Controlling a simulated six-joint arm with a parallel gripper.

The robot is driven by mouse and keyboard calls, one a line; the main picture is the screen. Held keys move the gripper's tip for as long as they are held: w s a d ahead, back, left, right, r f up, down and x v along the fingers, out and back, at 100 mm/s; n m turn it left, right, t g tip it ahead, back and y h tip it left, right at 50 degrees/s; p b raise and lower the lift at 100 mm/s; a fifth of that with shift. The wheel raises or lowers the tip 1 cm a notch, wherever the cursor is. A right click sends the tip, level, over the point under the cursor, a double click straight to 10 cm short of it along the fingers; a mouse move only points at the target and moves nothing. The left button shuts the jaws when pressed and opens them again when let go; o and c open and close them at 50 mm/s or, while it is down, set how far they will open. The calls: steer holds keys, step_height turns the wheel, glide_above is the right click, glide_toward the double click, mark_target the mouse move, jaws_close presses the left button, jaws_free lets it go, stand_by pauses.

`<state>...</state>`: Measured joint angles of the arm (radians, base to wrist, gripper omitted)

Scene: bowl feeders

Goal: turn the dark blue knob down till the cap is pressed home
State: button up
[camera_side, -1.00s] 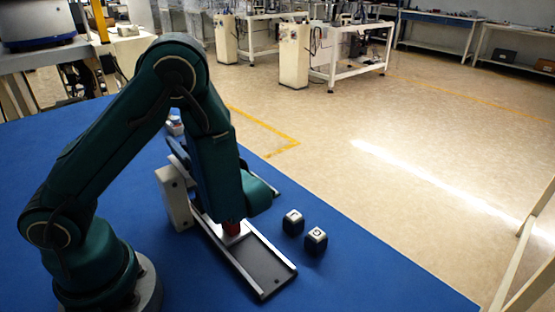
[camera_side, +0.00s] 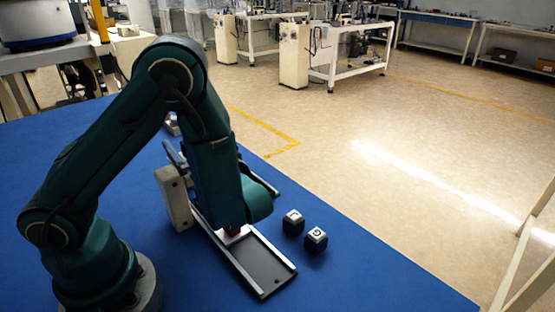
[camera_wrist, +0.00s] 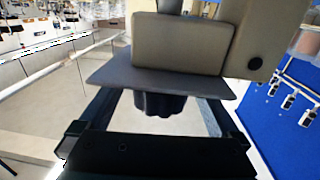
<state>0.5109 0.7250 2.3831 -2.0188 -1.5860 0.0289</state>
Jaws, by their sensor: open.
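In the wrist view, a dark, purplish rounded part (camera_wrist: 160,103), which looks like the knob, sits below a flat grey plate (camera_wrist: 110,74) and between my gripper's spread fingers. My gripper (camera_wrist: 160,108) is open, with a visible gap on both sides of the dark part. In the side view, the wrist stands low over the near part of a light-edged rail (camera_side: 268,268). A red piece (camera_side: 233,232) shows just under it, mostly covered. The cap cannot be made out, and the knob is hidden in the side view.
A beige block (camera_side: 174,198) stands upright left of the rail, close to my wrist. Two dark cubes with light tops (camera_side: 293,222) (camera_side: 315,241) sit right of the rail. The blue table (camera_side: 370,282) is clear toward the front right.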

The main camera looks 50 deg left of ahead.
steer(key=shift+s+d, duration=0.15)
steer(key=shift+d, duration=1.85)
steer(key=shift+r, duration=0.1)
